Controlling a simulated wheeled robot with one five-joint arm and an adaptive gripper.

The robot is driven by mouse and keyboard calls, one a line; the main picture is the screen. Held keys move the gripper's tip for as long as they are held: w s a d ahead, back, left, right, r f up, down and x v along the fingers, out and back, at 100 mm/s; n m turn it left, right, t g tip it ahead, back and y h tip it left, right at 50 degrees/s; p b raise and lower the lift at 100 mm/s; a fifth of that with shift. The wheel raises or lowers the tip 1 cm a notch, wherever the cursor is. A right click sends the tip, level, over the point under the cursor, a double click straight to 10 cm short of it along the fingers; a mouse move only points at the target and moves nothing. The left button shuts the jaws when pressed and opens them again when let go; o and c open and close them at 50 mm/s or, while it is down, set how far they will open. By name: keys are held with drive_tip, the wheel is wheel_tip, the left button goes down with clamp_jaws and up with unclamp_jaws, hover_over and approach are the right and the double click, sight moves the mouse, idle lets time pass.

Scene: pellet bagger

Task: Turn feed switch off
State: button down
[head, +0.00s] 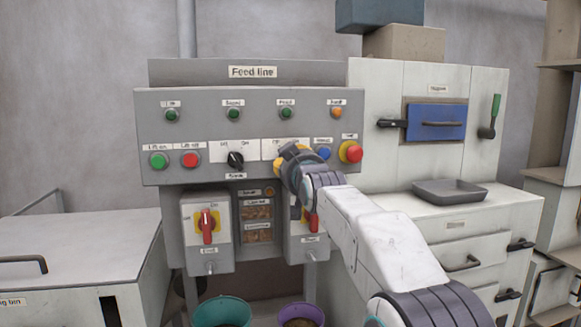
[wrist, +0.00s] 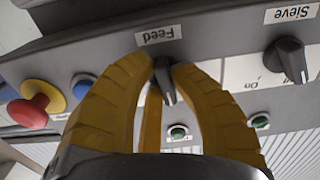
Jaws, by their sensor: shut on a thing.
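The feed switch (wrist: 165,88) is a dark rotary knob on the grey panel, beside its "Feed" label (wrist: 158,35), which appears upside down in the wrist view. A pale mark on the knob points down and slightly right in the wrist view. In the head view my gripper (head: 281,161) is at the panel's lower row and hides the feed switch.
The sieve knob (head: 235,160) is close by on the left. A blue button (head: 323,153) and a red stop button on yellow (head: 353,152) are close on the right. Red-handled switches (head: 207,226) hang below. Two buckets (head: 222,312) stand under the panel.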

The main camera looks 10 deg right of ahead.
drive_tip(key=n, duration=0.5)
drive_tip(key=shift+r, duration=0.25)
drive_tip(key=shift+n, duration=0.3)
drive_tip(key=c, duration=1.1)
unclamp_jaws()
drive_tip(key=shift+f, duration=0.1)
drive_tip(key=s, duration=1.2)
drive_tip(key=shift+a, duration=0.1)
